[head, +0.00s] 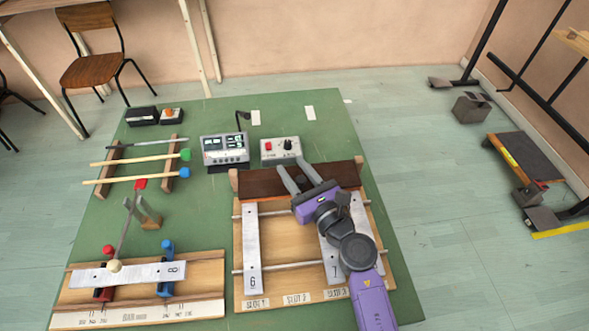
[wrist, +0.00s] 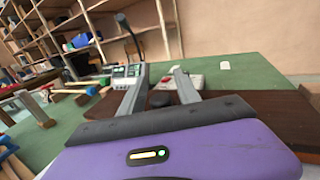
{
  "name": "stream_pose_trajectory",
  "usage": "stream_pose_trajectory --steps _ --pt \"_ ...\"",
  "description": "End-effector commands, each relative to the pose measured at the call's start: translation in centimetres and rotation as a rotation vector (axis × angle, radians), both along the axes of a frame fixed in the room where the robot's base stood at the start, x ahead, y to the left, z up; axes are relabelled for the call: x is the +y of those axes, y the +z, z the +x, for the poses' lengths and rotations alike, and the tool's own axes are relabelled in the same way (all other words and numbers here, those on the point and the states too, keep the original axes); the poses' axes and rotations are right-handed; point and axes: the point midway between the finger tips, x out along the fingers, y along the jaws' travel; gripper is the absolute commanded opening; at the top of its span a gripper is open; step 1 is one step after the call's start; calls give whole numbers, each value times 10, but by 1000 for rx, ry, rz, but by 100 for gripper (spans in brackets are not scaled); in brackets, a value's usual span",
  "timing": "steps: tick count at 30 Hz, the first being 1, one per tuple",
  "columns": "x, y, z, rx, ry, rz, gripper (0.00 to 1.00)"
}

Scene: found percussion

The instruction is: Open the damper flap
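The damper flap looks to be the dark brown board (head: 262,183) across the back of the wooden bar rack (head: 289,238), between two end posts. Its wood also shows in the wrist view (wrist: 268,116). My gripper (head: 291,164) is over the flap, right of its middle, with its two grey fingers spread apart. In the wrist view the fingers (wrist: 160,70) stand open with a dark round knob (wrist: 160,100) low between them. I cannot tell whether they touch it. My gripper and arm hide part of the flap and the right bar.
A grey display box (head: 224,148) and a control box with a red button (head: 281,151) sit just behind the rack. Metal bars 6 (head: 252,250) and 7 (head: 332,262) lie on it. Mallets (head: 140,160) and a smaller bar stand (head: 140,280) are at left.

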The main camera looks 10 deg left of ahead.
Motion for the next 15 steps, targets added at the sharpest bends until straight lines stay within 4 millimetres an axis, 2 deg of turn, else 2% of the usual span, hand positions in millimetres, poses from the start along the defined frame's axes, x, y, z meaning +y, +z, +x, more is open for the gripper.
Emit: stream_pose_trajectory --steps 1,5,15 --pt "0 0 0 0 0 0 27" --pt "0 0 0 0 0 0 1" --pt "0 0 0 1 0 1 0"
